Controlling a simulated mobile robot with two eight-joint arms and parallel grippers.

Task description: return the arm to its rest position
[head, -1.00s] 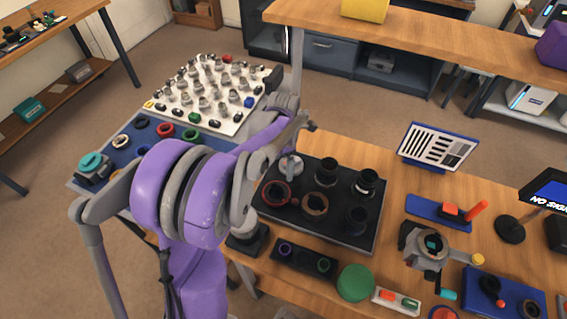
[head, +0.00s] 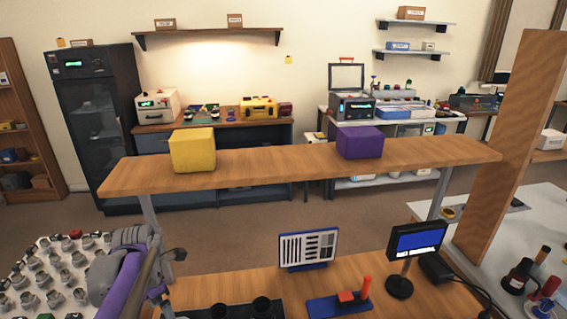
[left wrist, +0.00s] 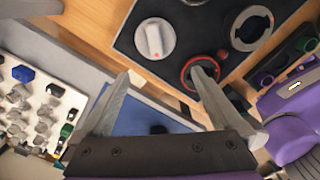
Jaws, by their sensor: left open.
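My left gripper (left wrist: 160,76) is open in the left wrist view, its two fingers apart with nothing held between them. It hangs over the bench edge, beside a black tray (left wrist: 130,42). On the tray are a white round knob (left wrist: 155,38), a red ring (left wrist: 186,74) near the right fingertip, and a grey ring (left wrist: 268,22). In the head view my purple and grey left arm (head: 122,272) shows at the lower left, beside the white board of small metal parts (head: 20,262). My right gripper is in neither view.
A wooden shelf (head: 280,172) spans the bench, bearing a yellow block (head: 193,150) and a purple block (head: 360,142). A chart stand (head: 307,247), a small monitor (head: 418,241) and a blue holder (head: 338,306) stand on the bench. A blue surface (left wrist: 140,118) lies below the gripper.

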